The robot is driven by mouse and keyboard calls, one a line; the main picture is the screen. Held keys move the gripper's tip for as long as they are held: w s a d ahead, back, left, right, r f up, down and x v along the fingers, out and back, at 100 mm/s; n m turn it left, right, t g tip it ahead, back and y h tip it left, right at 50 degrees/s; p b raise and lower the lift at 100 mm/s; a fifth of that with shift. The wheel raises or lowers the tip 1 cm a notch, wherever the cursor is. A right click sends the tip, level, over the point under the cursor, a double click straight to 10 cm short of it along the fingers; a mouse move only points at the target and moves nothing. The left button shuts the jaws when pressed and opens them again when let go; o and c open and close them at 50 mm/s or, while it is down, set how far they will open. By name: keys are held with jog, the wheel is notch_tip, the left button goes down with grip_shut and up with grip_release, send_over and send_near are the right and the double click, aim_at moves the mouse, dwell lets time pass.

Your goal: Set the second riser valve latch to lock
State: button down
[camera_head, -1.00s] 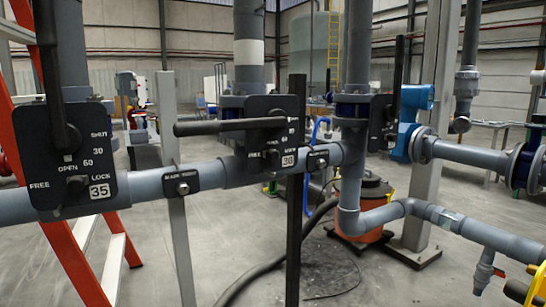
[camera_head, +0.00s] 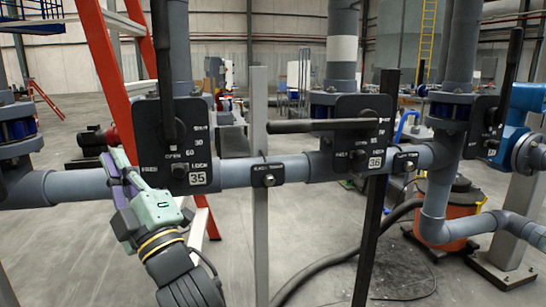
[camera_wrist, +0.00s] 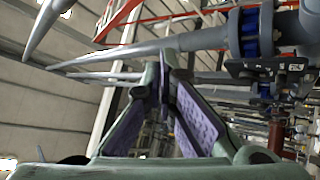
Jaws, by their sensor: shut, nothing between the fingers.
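A black valve plate marked 35 (camera_head: 203,150) hangs on the left part of the grey pipe, its long black lever (camera_head: 164,70) upright. Its small latch knob (camera_head: 178,170) sits between FREE and LOCK; which way it points is too small to tell. The plate marked 36 (camera_head: 348,105) has its lever (camera_head: 305,126) lying level to the left, with a latch knob (camera_head: 357,153) low on it. My gripper (camera_head: 112,165) is left of plate 35, apart from it, shut and empty. In the wrist view its purple-padded fingers (camera_wrist: 165,65) meet; a dark valve plate (camera_wrist: 265,65) is at upper right.
A third valve plate (camera_head: 484,128) is at the right. A red ladder (camera_head: 118,75) stands behind my gripper. An orange drum (camera_head: 450,226) and black hose (camera_head: 330,260) are on the floor.

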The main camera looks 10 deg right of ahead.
aim_at(359, 156)
jog(key=w+d+f+m+h+p, duration=0.1)
jog(key=w+d+f+h, duration=0.3)
jog(key=d, duration=0.6)
jog(key=w+d+h+p, duration=0.1)
jog(key=d+h, duration=0.4)
jog(key=d, duration=0.4)
jog(key=w+d+f+m+h, duration=0.1)
jog(key=w+d+f+h, duration=0.3)
jog(key=d, duration=0.6)
jog(key=s+d+f+g+h+p, duration=0.1)
jog(key=s+d+h, duration=0.2)
jog(key=d, duration=0.8)
jog(key=h, duration=0.2)
jog(key=shift+s+d+f+h, duration=0.2)
jog(key=shift+d+f+h, duration=0.1)
jog(key=shift+d+f, duration=0.1)
jog(key=w+d+p, duration=0.1)
jog(key=w, duration=0.2)
jog(key=w+d+r+p, duration=0.1)
jog(key=w+d+p, duration=0.1)
jog(key=w, duration=0.1)
jog(key=w+d+p, duration=0.1)
jog(key=w+p, duration=0.1)
jog(key=w, duration=0.2)
jog(key=shift+d+r, duration=0.25)
jog(key=shift+r, duration=0.15)
jog(key=shift+d+p, duration=0.3)
jog(key=shift+d, duration=0.1)
jog(key=shift+w, duration=0.1)
